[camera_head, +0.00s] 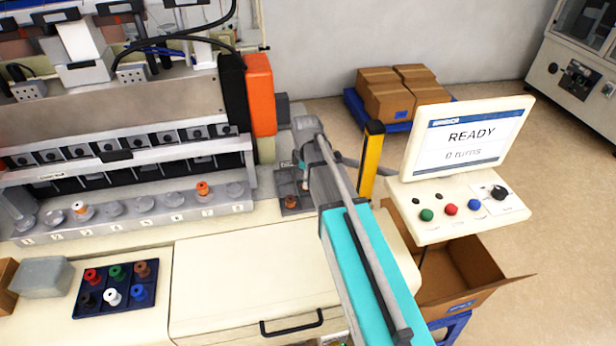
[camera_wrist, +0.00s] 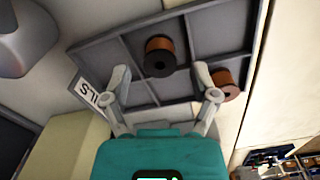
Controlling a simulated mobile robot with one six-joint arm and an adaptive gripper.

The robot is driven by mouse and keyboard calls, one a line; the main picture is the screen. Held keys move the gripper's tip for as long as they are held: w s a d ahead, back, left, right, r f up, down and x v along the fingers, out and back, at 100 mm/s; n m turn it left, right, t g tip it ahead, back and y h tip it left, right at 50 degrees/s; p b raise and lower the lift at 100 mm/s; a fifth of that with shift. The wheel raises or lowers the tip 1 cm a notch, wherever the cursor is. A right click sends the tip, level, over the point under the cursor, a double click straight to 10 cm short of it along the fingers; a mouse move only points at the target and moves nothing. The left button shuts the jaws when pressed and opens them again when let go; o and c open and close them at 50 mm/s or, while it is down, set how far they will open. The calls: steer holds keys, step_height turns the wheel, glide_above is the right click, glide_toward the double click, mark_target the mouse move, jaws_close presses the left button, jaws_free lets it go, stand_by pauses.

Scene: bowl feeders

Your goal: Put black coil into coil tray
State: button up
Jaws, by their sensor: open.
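The coil tray (camera_wrist: 110,60) is a dark grey divided tray, and it also shows in the head view (camera_head: 281,176), partly hidden by my arm. A coil with a black flange and copper-coloured winding, the black coil (camera_wrist: 160,59), sits in one compartment in the wrist view. A brown coil (camera_wrist: 223,82) sits in another compartment at the right. My gripper (camera_wrist: 161,74) is open, its two fingers spread on either side of the black coil with visible gaps. I cannot tell the height between the fingertips and the coil. In the head view my arm hides most of the gripper.
A dark blue spool tray (camera_head: 110,275) with several coloured spools lies at the left. The winding machine's numbered row (camera_head: 145,208) holds several stations, some with orange-wound coils. A yellow post (camera_head: 371,160) and a READY screen (camera_head: 468,140) stand right of my arm.

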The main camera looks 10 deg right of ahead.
step_height(320, 180, up, 10)
steer(key=p, duration=0.9)
stand_by(0.7)
steer(key=s+m, duration=1.5)
steer(key=s, duration=0.1)
steer(key=shift+d, duration=0.3)
